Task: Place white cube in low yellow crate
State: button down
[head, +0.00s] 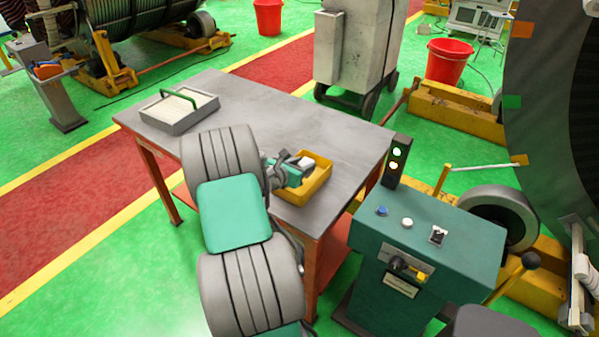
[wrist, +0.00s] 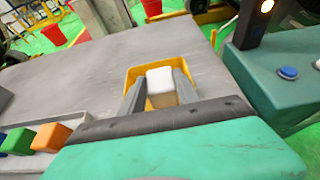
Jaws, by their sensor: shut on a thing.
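The white cube (wrist: 161,88) sits between the two fingers of my gripper (wrist: 160,97) in the wrist view. My gripper is shut on it. The low yellow crate (wrist: 187,70) lies just beyond and around the cube in that view. In the head view, my gripper (head: 296,167) is over the left part of the yellow crate (head: 318,186) on the grey table, with the white cube (head: 306,162) at its tip. I cannot tell the cube's height above the crate floor.
The grey table (head: 270,120) has free room behind the crate. A grey tray (head: 180,112) with a green handle stands at its far left. In the wrist view, blue, green and orange blocks (wrist: 50,137) show at the left. A green control console (head: 425,235) stands right of the table.

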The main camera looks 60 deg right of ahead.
jog(key=f, duration=0.1)
jog(key=w+f+p, duration=0.1)
jog(key=f, duration=0.1)
jog(key=shift+f, duration=0.6)
jog(key=shift+f, duration=0.1)
jog(key=c, duration=0.9)
grip_release()
jog(key=shift+d, duration=0.1)
